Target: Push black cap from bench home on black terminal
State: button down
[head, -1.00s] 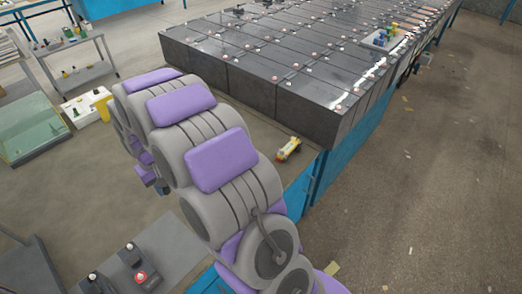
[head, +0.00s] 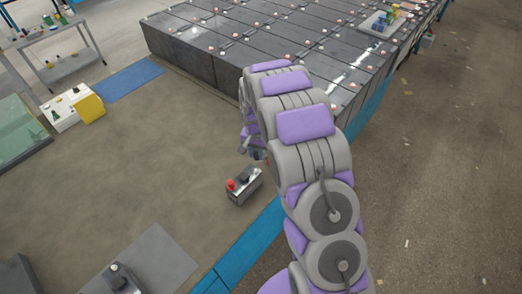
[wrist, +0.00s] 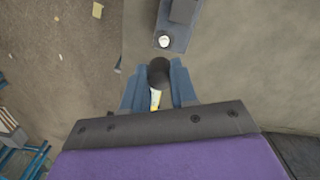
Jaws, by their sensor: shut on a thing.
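My gripper (wrist: 159,84) is shut on a black cap (wrist: 159,73), held between its blue fingertips in the wrist view. Just beyond the cap is a pale round terminal (wrist: 164,41) on a blue-grey strip, apart from the cap in the picture. A dark block (wrist: 183,10) stands farther along that strip. In the head view, a small grey unit (head: 245,190) with a red top (head: 231,185) and a dark part sits on the bench, just below my gripper end in the picture. My arm hides most of the gripper there, and the held cap cannot be made out.
Large dark batteries (head: 200,55) fill the back. A white box with a yellow part (head: 90,108) stands at the left. A grey plate (head: 150,265) with a dark device lies at the front. The brown bench (head: 150,150) is clear between; its blue edge runs along the right.

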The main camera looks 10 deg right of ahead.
aim_at(256, 169)
jog(key=shift+w+a+f+m, duration=0.2)
jog(key=shift+f+m, duration=0.25)
jog(key=shift+f, duration=0.3)
jog(key=shift+w+a+f+m, duration=0.2)
jog(key=shift+f+m, duration=0.25)
jog(key=shift+f, duration=0.25)
jog(key=shift+d+f, duration=0.2)
jog(key=shift+f, duration=0.5)
jog(key=shift+d+f, duration=0.2)
jog(key=shift+f, duration=0.45)
jog(key=shift+a+f+b, duration=0.1)
jog(key=shift+f+b, duration=0.3)
jog(key=shift+f, duration=0.1)
jog(key=shift+a+f, duration=0.2)
jog(key=shift+a, duration=0.05)
jog(key=shift+d, duration=0.2)
jog(key=shift+s+a, duration=0.1)
jog(key=shift+a, duration=0.05)
jog(key=shift+r, duration=0.1)
jog(key=shift+f, duration=1.5)
dwell(0.4)
